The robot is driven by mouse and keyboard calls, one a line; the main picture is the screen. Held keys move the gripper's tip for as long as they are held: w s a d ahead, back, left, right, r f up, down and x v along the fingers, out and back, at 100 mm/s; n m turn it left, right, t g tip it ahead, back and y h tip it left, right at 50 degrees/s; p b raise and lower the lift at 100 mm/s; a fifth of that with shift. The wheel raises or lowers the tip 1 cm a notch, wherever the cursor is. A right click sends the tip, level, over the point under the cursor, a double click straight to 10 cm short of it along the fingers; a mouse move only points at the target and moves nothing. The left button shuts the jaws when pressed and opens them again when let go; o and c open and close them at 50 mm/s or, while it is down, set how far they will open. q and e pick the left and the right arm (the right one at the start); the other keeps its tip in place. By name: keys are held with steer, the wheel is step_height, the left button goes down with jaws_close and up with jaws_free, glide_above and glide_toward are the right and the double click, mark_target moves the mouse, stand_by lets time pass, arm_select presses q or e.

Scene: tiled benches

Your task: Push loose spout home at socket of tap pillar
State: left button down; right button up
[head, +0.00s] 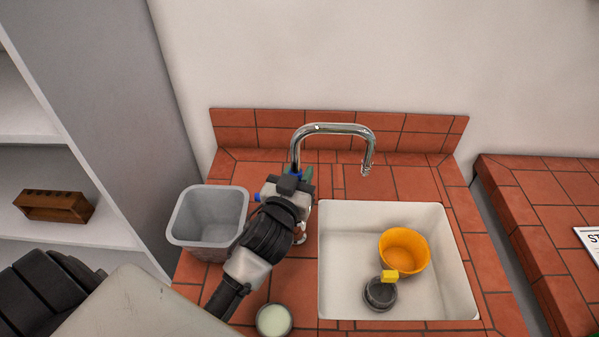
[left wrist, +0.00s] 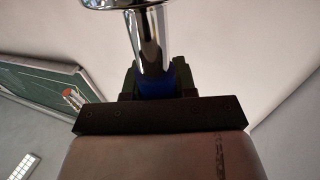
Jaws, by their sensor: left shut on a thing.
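The chrome spout (head: 335,128) is a tall hook shape that arches to the right, its outlet hanging towards the sink. My left gripper (head: 297,176) is shut on the lower end of its upright leg. In the left wrist view the shiny spout (left wrist: 148,35) rises from between the fingers of my left gripper (left wrist: 155,80), with a blue band at the grip. A bit of chrome (head: 299,234) shows below my gripper, perhaps part of the tap pillar. My gripper and wrist hide the socket, so I cannot tell how the spout sits in it. My right gripper is not in view.
A white sink (head: 345,215) holds an orange cup (head: 404,262) and a dark round piece (head: 379,296) with a yellow tab. A grey bin (head: 205,222) stands left of my wrist. A small round pot (head: 273,320) is near the front. A tiled backsplash (head: 420,133) stands behind.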

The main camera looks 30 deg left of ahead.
arm_select(q)
steer(key=shift+f+b, duration=1.05)
steer(key=shift+f, duration=0.35)
stand_by(0.9)
steer(key=shift+f+b, duration=0.35)
steer(key=shift+f, duration=0.35)
stand_by(0.3)
steer(key=c, duration=0.8)
jaws_free()
steer(key=shift+s+f, duration=0.1)
steer(key=shift+s, duration=0.05)
